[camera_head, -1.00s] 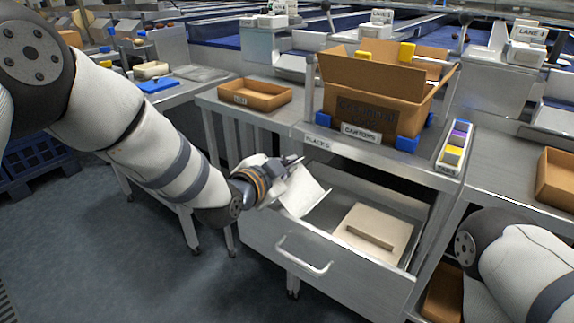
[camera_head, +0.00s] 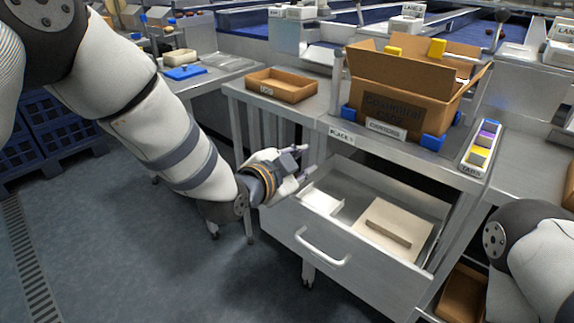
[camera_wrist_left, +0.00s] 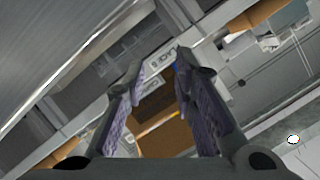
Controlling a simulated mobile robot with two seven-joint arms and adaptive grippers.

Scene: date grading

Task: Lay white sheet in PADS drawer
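The drawer (camera_head: 330,277) under the bench is pulled open. A white sheet (camera_head: 322,201) lies inside at its left end, with part of it raised or folded; the gripper and drawer front hide some of it. My left gripper (camera_head: 305,164) is above the drawer's left edge, fingers spread and apart from the sheet. In the left wrist view the left gripper (camera_wrist_left: 160,66) shows open fingers with nothing held between them. My right arm enters at the right; its gripper is out of view.
An open cardboard carton (camera_head: 395,103) stands on the bench above the drawer, between blue corner blocks. A shallow brown tray (camera_head: 282,86) is to its left and a holder with colored blocks (camera_head: 482,148) to its right. Open floor lies left of the drawer.

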